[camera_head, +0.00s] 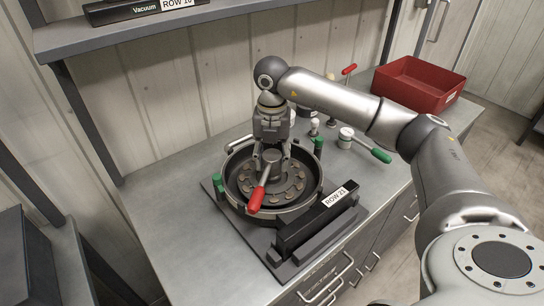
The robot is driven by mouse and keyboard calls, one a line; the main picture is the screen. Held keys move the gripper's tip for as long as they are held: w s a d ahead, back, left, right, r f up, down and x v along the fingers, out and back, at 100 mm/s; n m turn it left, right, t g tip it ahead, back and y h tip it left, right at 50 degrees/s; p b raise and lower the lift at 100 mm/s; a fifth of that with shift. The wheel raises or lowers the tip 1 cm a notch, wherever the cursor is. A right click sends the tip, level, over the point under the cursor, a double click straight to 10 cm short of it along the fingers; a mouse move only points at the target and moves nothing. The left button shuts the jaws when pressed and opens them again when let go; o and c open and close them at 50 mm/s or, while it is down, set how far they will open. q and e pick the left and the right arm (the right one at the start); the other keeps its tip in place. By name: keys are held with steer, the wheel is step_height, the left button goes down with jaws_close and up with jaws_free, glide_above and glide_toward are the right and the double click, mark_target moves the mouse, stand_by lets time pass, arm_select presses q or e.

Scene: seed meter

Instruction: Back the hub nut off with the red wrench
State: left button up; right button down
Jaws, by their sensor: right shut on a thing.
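The red wrench (257,199) has a red handle that slants toward the front from a grey cylindrical head. Its head sits over the centre of the round seed meter (236,191), an open dark bowl with a ring of round cells around the hub. My right gripper (272,160) points down from above, its fingers shut around the wrench head. The hub nut is hidden under the head and fingers, so I cannot tell how it is seated. My left gripper is not in view.
The meter stands on a dark base plate with a black block labelled ROW 21 (318,218). A green-handled tool (380,155) lies to the right, near small parts and a red-handled item (348,69). A red bin (415,85) stands behind. The left bench (165,215) is clear.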

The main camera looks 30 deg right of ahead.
steer(key=c, duration=0.7)
jaws_free()
steer(key=shift+f, duration=0.1)
steer(key=o, duration=0.5)
steer(key=shift+c, duration=0.2)
steer(key=shift+r+p, duration=2.1)
steer(key=shift+r, duration=0.95)
steer(key=shift+c, duration=0.5)
